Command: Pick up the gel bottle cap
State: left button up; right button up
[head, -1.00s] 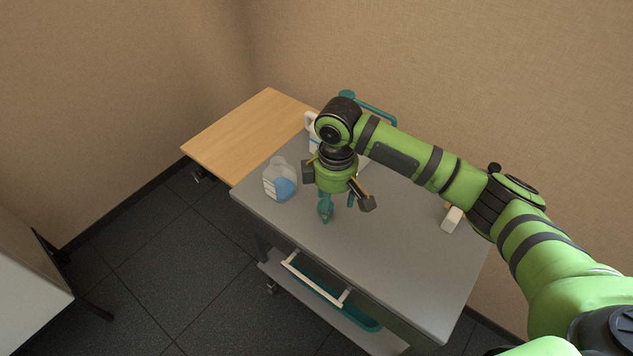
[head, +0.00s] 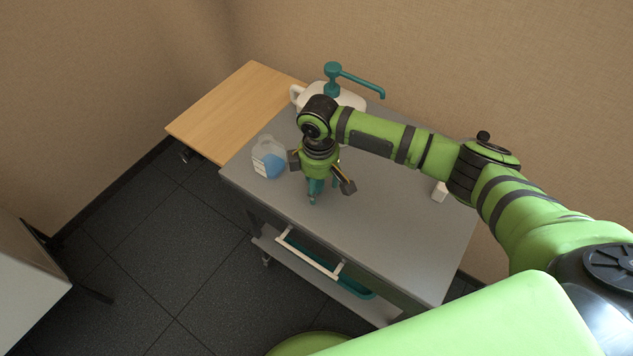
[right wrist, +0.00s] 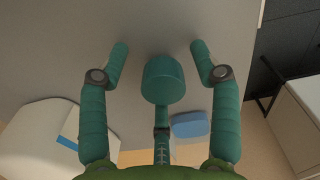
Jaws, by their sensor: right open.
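In the right wrist view, a short teal cylinder (right wrist: 162,78), which looks like the gel bottle cap, shows between the spread fingers of my right gripper (right wrist: 160,62). I see no finger closed on it. In the head view the right gripper (head: 324,192) is open, pointing down low over the grey cart top; its teal fingers and the cap cannot be told apart there. The clear gel bottle (head: 268,157) with blue gel stands just left of the gripper, its neck without a cap. My left gripper is not in view.
A white jug (head: 350,101) with a teal pump stands behind the gripper on the grey cart (head: 400,240). A small white block (head: 440,191) lies to the right. A wooden board (head: 235,110) adjoins at the left. The cart's front right is clear.

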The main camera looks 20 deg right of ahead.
jog(key=c, duration=0.8)
jog(key=shift+c, duration=0.5)
notch_tip(320, 180, up, 4)
jog(key=shift+r+b, duration=0.2)
jog(key=shift+b, duration=0.2)
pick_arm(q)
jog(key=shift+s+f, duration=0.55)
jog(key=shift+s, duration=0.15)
pick_arm(e)
jog(key=s+d+r, duration=0.2)
jog(key=s+r, duration=0.4)
jog(key=s, duration=0.5)
jog(key=shift+s+r, duration=0.25)
jog(key=shift+r, duration=0.1)
